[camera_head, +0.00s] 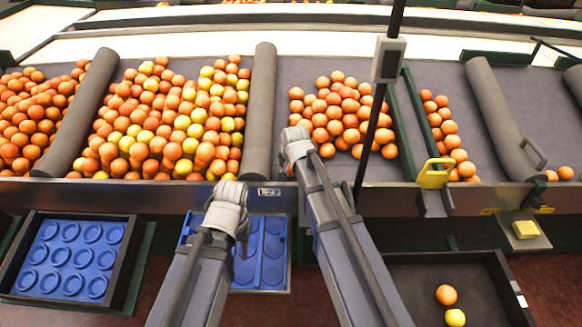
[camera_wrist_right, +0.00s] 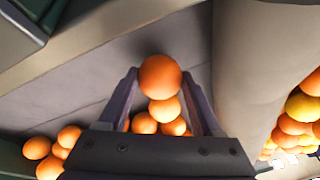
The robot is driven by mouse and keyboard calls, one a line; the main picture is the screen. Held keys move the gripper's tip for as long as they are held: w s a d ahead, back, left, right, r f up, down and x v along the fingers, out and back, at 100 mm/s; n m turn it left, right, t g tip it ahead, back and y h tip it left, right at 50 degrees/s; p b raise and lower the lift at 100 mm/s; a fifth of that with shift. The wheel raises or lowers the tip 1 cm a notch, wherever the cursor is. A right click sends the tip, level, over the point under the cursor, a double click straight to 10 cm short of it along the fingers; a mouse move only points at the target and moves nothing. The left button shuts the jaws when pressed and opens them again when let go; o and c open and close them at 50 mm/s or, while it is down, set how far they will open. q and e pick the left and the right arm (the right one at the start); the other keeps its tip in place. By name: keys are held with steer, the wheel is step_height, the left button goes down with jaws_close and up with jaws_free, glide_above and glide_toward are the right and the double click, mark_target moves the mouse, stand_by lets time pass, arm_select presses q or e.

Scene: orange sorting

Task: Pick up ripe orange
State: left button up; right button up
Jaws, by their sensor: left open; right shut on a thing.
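My right gripper (camera_head: 294,136) reaches over the front lip of the sorting bed at the left edge of a pile of ripe oranges (camera_head: 340,103). In the right wrist view its two fingers are shut on an orange (camera_wrist_right: 160,77), held between the tips. More oranges (camera_wrist_right: 165,112) lie behind it, partly hidden by the gripper. I cannot make out the held orange clearly in the head view. My left gripper (camera_head: 229,196) is open, in front of the bed near its lip, with nothing visible in it.
A grey roller (camera_head: 261,110) divides this pile from a mixed orange and yellow pile (camera_head: 165,120). Blue trays (camera_head: 70,258) (camera_head: 262,255) sit below the bed. A dark crate (camera_head: 400,290) at lower right holds two fruits. A thin black pole (camera_head: 372,130) stands right of my right gripper.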

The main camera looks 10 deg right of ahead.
step_height(320, 180, up, 8)
steer(key=p, duration=0.7)
steer(key=shift+r+p, duration=0.25)
steer(key=shift+p, duration=0.15)
steer(key=shift+r, duration=0.1)
